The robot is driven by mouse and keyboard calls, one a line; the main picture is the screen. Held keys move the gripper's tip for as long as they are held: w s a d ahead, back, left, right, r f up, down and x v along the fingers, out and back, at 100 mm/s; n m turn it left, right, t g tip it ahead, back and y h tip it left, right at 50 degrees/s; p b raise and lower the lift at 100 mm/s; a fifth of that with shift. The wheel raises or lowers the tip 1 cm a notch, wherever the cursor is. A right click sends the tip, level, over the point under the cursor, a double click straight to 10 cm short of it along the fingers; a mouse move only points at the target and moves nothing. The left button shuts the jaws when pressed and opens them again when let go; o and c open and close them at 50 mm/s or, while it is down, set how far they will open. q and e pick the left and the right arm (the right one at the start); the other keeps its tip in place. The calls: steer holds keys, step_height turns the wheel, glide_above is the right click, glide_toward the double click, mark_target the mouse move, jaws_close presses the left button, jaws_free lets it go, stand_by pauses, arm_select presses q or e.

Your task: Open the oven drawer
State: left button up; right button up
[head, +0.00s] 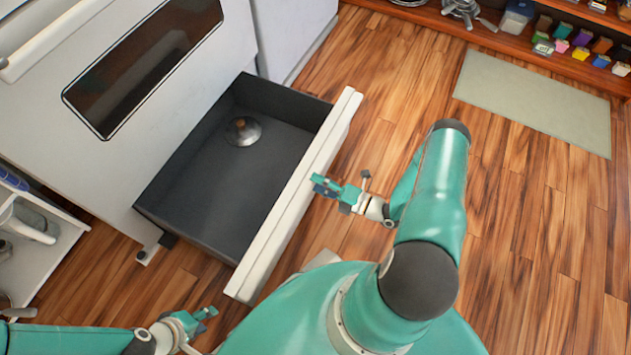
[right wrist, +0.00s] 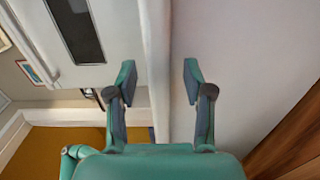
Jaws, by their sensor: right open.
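The oven drawer (head: 190,165) is pulled well out from the white oven (head: 190,60) in the head view. Its inside is dark grey and its front panel (head: 300,190) is thick and white. My right gripper (head: 322,185) is open beside the outer side of the drawer front, near its upper edge. In the right wrist view, the two fingers (right wrist: 158,82) stand wide apart with a pale panel edge behind the gap; contact cannot be told. My left gripper (head: 208,313) is low at the left, apart from the drawer; its jaw state is unclear.
A round metal lid (head: 242,131) lies in the drawer. A white shelf (head: 45,245) with pans stands at the left. A pale mat (head: 535,100) lies on the wood floor, near a low shelf (head: 480,30) of small items. Floor to the right is clear.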

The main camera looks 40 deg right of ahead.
steer(key=v, duration=1)
steer(key=shift+s, duration=0.3)
steer(key=shift+d, duration=0.1)
